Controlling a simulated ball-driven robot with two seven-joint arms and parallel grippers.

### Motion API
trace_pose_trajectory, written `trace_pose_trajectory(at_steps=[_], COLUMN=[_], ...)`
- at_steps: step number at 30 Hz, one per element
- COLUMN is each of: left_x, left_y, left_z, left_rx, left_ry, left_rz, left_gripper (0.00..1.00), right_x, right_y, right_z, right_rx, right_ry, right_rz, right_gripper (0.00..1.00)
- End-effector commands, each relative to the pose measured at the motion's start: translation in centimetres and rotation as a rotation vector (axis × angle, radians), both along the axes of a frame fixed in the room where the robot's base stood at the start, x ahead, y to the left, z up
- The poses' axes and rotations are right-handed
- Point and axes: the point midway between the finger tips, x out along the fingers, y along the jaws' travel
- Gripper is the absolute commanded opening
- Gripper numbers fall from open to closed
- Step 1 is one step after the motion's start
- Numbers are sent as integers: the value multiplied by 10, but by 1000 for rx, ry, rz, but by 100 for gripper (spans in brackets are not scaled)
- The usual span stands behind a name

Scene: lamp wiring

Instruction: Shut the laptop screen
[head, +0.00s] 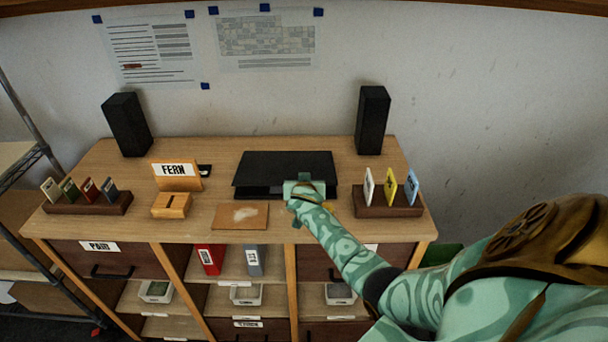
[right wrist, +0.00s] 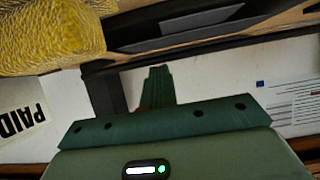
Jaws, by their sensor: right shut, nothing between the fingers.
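The dark laptop (head: 285,165) sits at the middle of the desk top. Its screen is tilted low over the base, with a dark gap along the front edge, so it looks nearly shut but not flat. My right gripper (head: 303,190) is at the laptop's front right corner and hides part of that edge; I cannot tell whether it touches. In the right wrist view my right gripper (right wrist: 157,80) is shut with nothing held, and a dark slab, seemingly the laptop (right wrist: 190,28), shows beyond it. My left gripper is not in view.
A card rack (head: 390,205) stands close to the right of my gripper. A brown mat (head: 240,216) lies front left of the laptop, beside a slotted wooden block (head: 171,205) and a FERN sign (head: 176,176). Black speakers (head: 127,124) and (head: 372,120) stand at the back.

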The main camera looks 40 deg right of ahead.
Motion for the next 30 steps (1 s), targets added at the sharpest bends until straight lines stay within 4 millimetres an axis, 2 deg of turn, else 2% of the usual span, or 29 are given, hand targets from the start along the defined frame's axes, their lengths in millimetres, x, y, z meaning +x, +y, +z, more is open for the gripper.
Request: trace_pose_trajectory(at_steps=[1,3,12,25,30], left_x=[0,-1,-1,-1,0], left_y=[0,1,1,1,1], left_z=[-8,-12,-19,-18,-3], left_rx=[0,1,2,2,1], left_ry=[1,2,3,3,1], left_rz=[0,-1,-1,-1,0], left_gripper=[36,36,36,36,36], right_x=[-1,-3,-4,-4,-2], right_y=[1,2,3,3,-3], right_z=[-10,-16,-25,-24,-5], right_rx=[2,1,1,0,0], right_ry=[1,2,1,0,-1], right_rz=[0,0,0,0,2], right_gripper=[0,0,0,0,0])
